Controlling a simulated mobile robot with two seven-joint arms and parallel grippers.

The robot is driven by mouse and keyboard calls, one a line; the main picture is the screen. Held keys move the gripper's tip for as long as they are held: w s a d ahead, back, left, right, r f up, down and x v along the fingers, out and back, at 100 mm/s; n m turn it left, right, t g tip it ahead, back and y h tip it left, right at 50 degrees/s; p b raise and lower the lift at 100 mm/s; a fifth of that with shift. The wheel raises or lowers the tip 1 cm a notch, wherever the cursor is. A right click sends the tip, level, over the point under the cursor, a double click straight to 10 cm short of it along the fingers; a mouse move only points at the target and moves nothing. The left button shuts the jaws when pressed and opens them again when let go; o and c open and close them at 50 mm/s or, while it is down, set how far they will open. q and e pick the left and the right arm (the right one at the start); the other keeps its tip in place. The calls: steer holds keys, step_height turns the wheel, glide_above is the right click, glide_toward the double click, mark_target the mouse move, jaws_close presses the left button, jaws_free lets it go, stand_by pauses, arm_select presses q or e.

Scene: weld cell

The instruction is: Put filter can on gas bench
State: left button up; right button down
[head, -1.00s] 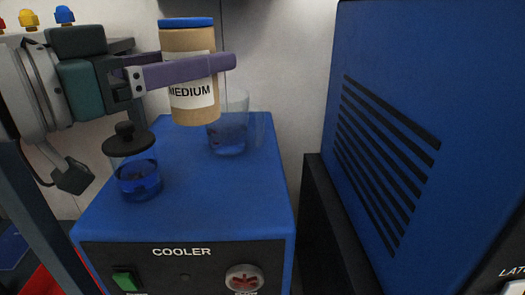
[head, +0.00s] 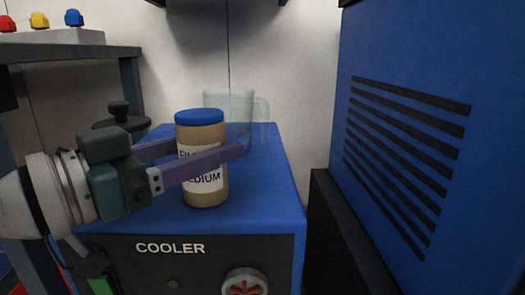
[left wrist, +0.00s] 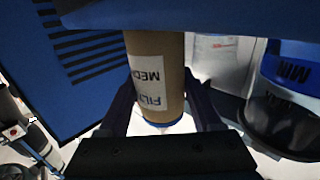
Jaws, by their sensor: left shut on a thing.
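The filter can (head: 201,135) is tan with a blue lid and a white label reading in part "MEDIUM". My left gripper (head: 205,160) is shut on it, with a purple finger on either side of its body. The can is upright over the front part of the blue cooler's top; I cannot tell whether its base touches. In the left wrist view the can (left wrist: 150,60) stands between the dark fingers (left wrist: 160,105), its blue lid towards the gripper's body. My right gripper is not in view. No surface is labelled as the gas bench.
A clear beaker (head: 240,108) stands behind the can on the cooler (head: 265,190). A tall blue vented cabinet (head: 430,80) stands at right. A shelf (head: 65,52) with coloured knobs is at upper left.

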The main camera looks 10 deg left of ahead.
arm_select(q)
steer(key=shift+f, duration=0.1)
steer(key=o, duration=1)
steer(key=shift+f, duration=0.1)
steer(key=shift+c, duration=0.2)
steer(key=o, duration=0.5)
steer(key=shift+c, duration=0.2)
